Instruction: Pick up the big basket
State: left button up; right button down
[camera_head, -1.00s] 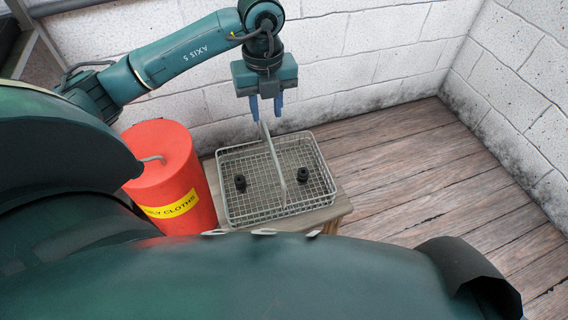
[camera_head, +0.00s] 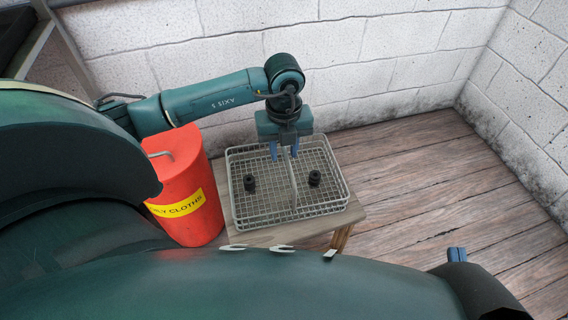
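The big basket (camera_head: 241,212) is a shallow grey wire-mesh basket with a bar handle (camera_head: 295,190) rising over its middle. It sits on a small wooden table, with two small black ring-like parts (camera_head: 249,183) (camera_head: 314,178) inside. My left gripper (camera_head: 284,151) points down over the basket. Its blue fingers are apart, one on each side of the handle's upper part; whether they touch it I cannot tell. Only a small blue piece of my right gripper (camera_head: 457,254) shows at the lower right, the rest hidden behind my own body.
A red can (camera_head: 183,190) with a yellow label and a metal handle on its lid stands close to the left of the basket. The wooden table (camera_head: 262,237) is barely larger than the basket. White block walls (camera_head: 400,65) stand behind and right. Open plank floor (camera_head: 430,180) lies to the right.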

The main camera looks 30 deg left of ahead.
pick_arm(q)
grip_shut()
jog(key=shift+w+r, duration=0.1)
dwell(1.3)
